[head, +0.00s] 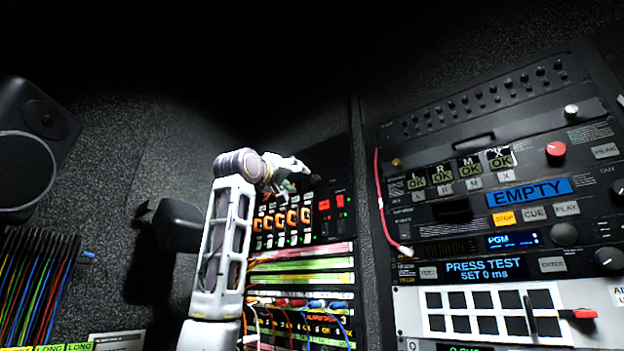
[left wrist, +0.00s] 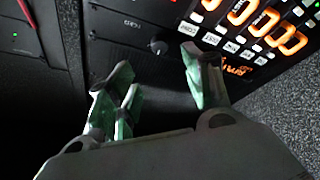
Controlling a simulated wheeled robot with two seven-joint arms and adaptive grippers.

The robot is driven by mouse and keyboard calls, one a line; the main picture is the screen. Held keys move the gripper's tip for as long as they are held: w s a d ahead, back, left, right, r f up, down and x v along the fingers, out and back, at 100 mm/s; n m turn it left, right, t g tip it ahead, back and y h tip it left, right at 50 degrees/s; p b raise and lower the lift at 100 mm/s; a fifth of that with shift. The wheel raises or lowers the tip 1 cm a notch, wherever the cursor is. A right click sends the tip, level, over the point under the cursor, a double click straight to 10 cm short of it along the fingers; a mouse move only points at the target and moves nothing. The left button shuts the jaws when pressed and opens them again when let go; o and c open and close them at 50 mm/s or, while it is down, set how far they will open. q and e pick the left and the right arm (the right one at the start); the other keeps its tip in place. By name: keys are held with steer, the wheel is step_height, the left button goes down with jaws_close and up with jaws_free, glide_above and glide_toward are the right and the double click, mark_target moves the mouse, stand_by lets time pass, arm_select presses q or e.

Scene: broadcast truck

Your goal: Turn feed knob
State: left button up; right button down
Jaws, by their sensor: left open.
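A small dark knob (left wrist: 159,46) sits on a black panel beside the orange digit displays in the left wrist view. Its label is too small to read, so I cannot tell for sure that it is the feed knob. My left gripper (left wrist: 160,76) is open and empty, with its green-grey fingers spread below the knob in the picture and apart from it. In the head view the left gripper (head: 291,184) is in front of the upper part of the middle rack and hides part of it. My right gripper is in neither view.
Orange displays (head: 292,217) and red buttons sit just below the gripper. A patch bay with coloured cables (head: 300,305) lies lower. A red cable (head: 381,205) hangs along the right rack, which has an EMPTY screen (head: 529,193). A speaker (head: 35,150) stands at left.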

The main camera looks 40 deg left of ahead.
mark_target(313, 179)
arm_select(q)
steer(key=shift+p+x, duration=3)
steer(key=shift+x, duration=3.25)
steer(key=shift+f, duration=0.1)
steer(key=c, duration=1)
steer(key=shift+m+h, duration=0.6)
steer(key=shift+m, duration=0.4)
steer(key=shift+a+m+t+h, duration=0.15)
steer(key=shift+m+h, duration=0.3)
steer(key=shift+m, duration=0.6)
steer(key=shift+m+t+h, duration=0.25)
steer(key=shift+m+h, duration=0.2)
steer(key=shift+m, duration=0.6)
steer(key=shift+a+m+h, duration=0.1)
steer(key=shift+m+h, duration=0.65)
steer(key=shift+m, duration=0.7)
steer(key=shift+m+h, duration=0.75)
steer(key=shift+m, duration=1.1)
